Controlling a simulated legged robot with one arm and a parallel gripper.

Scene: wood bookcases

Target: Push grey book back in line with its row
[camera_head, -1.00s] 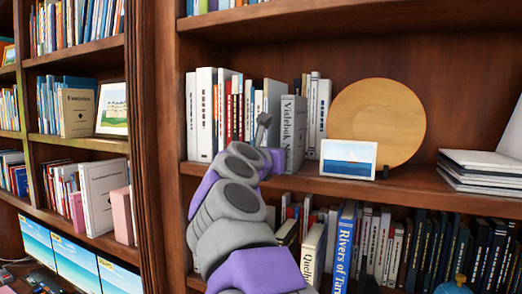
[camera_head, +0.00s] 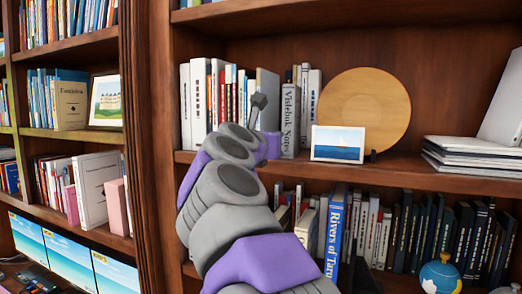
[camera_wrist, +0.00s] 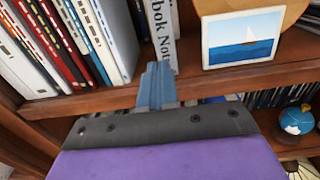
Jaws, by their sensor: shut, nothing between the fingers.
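The grey book (camera_head: 290,120), its spine lettered "Notes", stands upright on the middle shelf, right of a row of white, red and dark books (camera_head: 215,105). Its spine also shows in the wrist view (camera_wrist: 161,32), at top centre. Taller white books (camera_head: 312,100) stand close behind it on the right. My gripper (camera_head: 258,102) is shut and empty, left of the grey spine in the head view. In the wrist view the closed fingers (camera_wrist: 157,78) overlap the lower part of the spine; I cannot tell whether they touch it.
A framed sailboat picture (camera_head: 338,144) and a round wooden plate (camera_head: 364,110) stand right of the grey book. Stacked laptop-like slabs (camera_head: 465,155) lie farther right. The shelf below holds more books and a blue globe (camera_head: 440,275). A wooden upright (camera_head: 150,140) borders the left.

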